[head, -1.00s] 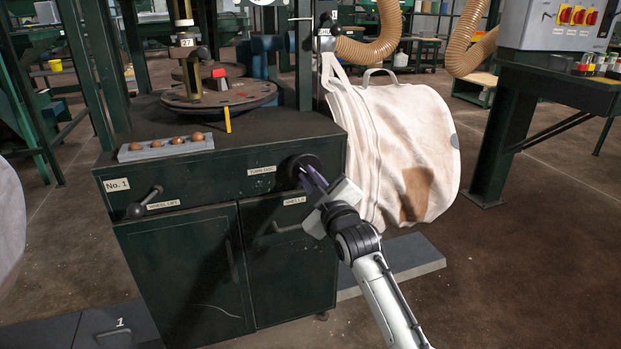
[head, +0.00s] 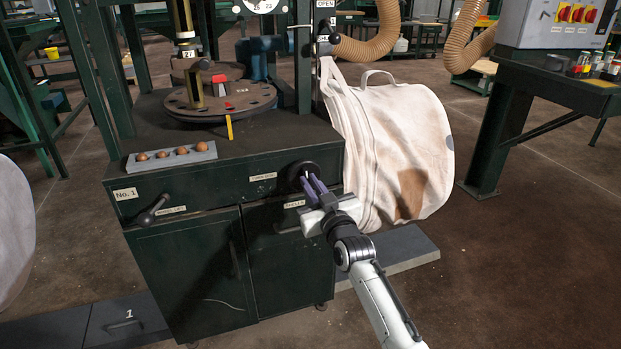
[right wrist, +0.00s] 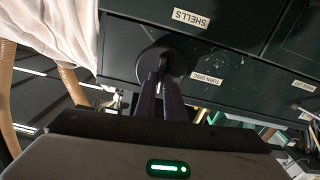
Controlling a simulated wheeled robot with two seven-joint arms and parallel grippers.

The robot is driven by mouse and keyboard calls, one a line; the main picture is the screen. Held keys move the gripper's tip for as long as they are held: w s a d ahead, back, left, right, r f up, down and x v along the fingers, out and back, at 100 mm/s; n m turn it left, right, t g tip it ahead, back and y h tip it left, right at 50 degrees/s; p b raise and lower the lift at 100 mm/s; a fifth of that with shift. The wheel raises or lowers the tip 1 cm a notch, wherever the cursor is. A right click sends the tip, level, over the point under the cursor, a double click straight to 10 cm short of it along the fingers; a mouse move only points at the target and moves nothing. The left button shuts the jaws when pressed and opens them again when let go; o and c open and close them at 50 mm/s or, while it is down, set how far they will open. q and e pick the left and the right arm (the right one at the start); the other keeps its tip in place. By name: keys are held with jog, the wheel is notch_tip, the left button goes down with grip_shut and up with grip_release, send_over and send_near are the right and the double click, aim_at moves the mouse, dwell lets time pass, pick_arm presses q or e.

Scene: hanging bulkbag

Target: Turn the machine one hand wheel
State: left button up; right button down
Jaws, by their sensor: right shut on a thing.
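The machine one cabinet (head: 225,200) is dark green with a "No. 1" label. Its hand wheel (head: 301,171) is a dark round knob on the front, right of the "TURN DISC" label. My right gripper (head: 311,184) is at the hand wheel, its purple fingers shut on part of it. In the right wrist view the fingers (right wrist: 161,88) reach the dark hand wheel (right wrist: 160,62), and the exact grip is hidden by them. The round disc (head: 220,101) lies on the machine top with a yellow pointer (head: 229,127) at its front edge. My left gripper is out of view.
A tray with several brown nuts (head: 171,157) sits on the cabinet top. A lever (head: 154,209) sticks out at the front left. A large whitish bag (head: 395,150) hangs close by on the right. A grey control box (head: 560,22) stands at the far right.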

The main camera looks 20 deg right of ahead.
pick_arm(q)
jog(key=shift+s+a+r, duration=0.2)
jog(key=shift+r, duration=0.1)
pick_arm(e)
jog(key=shift+m, duration=0.5)
pick_arm(q)
jog(key=shift+p, duration=0.3)
pick_arm(e)
jog(key=c, duration=1.8)
grip_release()
jog(key=shift+c, duration=0.2)
jog(key=shift+s+d+p, duration=0.1)
jog(key=shift+s+p, duration=0.2)
jog(key=shift+s, duration=0.25)
pick_arm(q)
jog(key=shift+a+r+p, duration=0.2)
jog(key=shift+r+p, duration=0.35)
jog(key=shift+p, duration=0.7)
pick_arm(e)
jog(key=s, duration=0.9)
